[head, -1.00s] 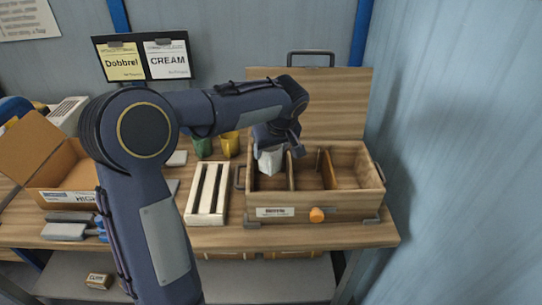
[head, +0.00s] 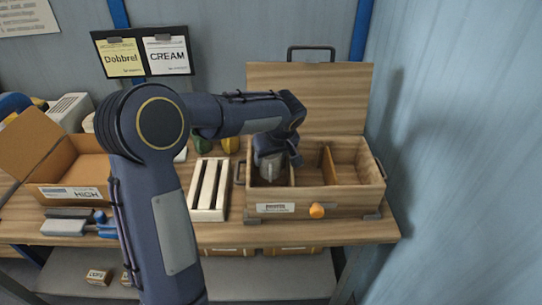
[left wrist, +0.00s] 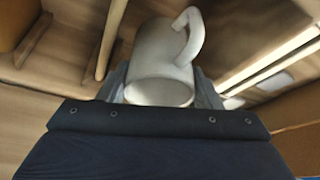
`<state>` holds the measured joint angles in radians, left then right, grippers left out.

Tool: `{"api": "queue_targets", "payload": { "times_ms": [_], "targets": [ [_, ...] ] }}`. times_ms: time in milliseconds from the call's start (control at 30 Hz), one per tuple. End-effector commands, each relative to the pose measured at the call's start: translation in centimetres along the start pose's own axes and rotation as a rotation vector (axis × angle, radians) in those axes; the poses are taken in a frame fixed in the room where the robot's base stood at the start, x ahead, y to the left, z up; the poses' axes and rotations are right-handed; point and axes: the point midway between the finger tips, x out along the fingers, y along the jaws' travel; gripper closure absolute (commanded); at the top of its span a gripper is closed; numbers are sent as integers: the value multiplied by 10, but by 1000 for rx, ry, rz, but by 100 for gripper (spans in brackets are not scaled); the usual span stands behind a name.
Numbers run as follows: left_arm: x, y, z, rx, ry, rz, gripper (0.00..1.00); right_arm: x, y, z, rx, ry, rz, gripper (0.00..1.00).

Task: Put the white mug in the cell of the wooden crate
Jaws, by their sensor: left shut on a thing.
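The white mug (left wrist: 160,62) is between the fingers of my left gripper (left wrist: 160,95), which is shut on it; its handle points up and to the right in the left wrist view. In the head view the mug (head: 270,168) shows below my left gripper (head: 274,160), inside the left cell of the wooden crate (head: 340,201). The crate has thin wooden dividers and an open lid standing at its back. Whether the mug touches the cell floor is hidden. My right gripper is not in view.
A white slatted rack (head: 208,190) stands left of the crate. A green cup (head: 203,145) and a yellow cup (head: 230,144) stand behind it, partly hidden. An open cardboard box (head: 75,170) is at the left. The crate's middle and right cells look empty.

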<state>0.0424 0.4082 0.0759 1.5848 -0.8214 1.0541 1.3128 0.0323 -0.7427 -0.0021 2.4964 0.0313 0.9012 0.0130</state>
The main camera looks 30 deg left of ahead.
Motion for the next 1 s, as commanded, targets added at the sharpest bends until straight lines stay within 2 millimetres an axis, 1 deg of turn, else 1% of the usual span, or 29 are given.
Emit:
{"api": "queue_targets", "payload": {
  "times_ms": [133, 233, 267, 300, 333, 567, 667, 800, 833, 867, 1000],
  "targets": [
    [4, 0, 2, 0, 1, 2, 72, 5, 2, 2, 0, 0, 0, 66],
    [3, 0, 1, 0, 1, 2, 72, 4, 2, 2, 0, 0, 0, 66],
    [3, 0, 1, 0, 0, 1, 39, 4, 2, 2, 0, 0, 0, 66],
    [3, 0, 1, 0, 0, 1, 34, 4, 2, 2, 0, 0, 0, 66],
    [3, 0, 2, 0, 0, 1, 33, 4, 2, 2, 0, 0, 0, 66],
    [3, 0, 1, 0, 0, 1, 33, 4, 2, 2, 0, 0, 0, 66],
    [-1, 0, 0, 0, 0, 0, 33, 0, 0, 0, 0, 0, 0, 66],
    [-16, 0, -6, 0, -1, 1, 33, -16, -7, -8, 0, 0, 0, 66],
    [-18, 2, -4, 0, 2, 5, 33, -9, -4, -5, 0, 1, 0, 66],
    [-24, 2, -4, -1, 4, 6, 33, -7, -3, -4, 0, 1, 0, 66],
    [-57, 2, -3, 0, 4, 7, 33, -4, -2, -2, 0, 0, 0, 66]
  ]
}}
